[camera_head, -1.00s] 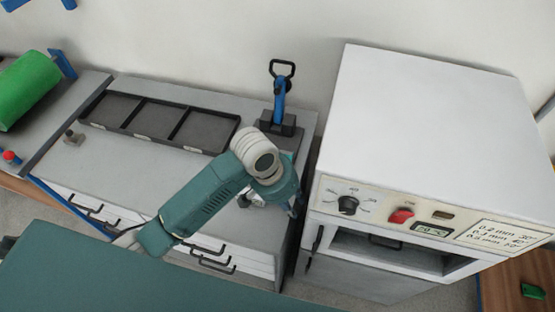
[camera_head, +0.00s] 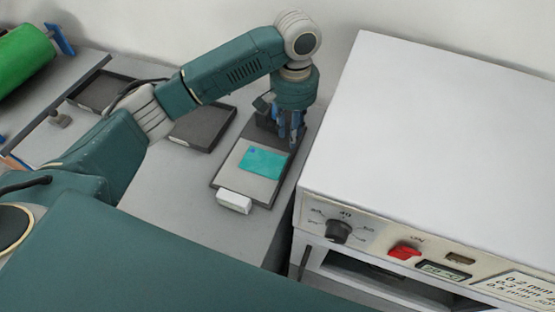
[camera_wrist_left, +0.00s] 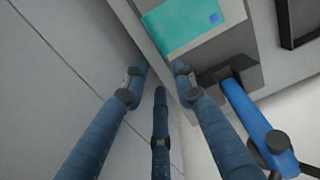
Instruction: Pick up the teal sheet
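The teal sheet (camera_head: 263,162) lies flat on a light panel of a dark-edged plate (camera_head: 228,184) on the grey worktop, left of the white oven. A small blue square marks one of its corners. It also shows at the top of the left wrist view (camera_wrist_left: 185,24). My left gripper (camera_head: 289,132) points down just behind the sheet, near the lever stand. In the left wrist view its blue fingers (camera_wrist_left: 157,80) are spread with nothing between them, and the sheet is beyond the tips. My right gripper is not in view.
The blue lever (camera_wrist_left: 255,115) stands close to my left fingers. A white block (camera_head: 234,202) sits at the plate's front edge. The white oven (camera_head: 430,110) rises close on the right. A dark tray (camera_head: 202,128) lies left, partly behind my arm.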

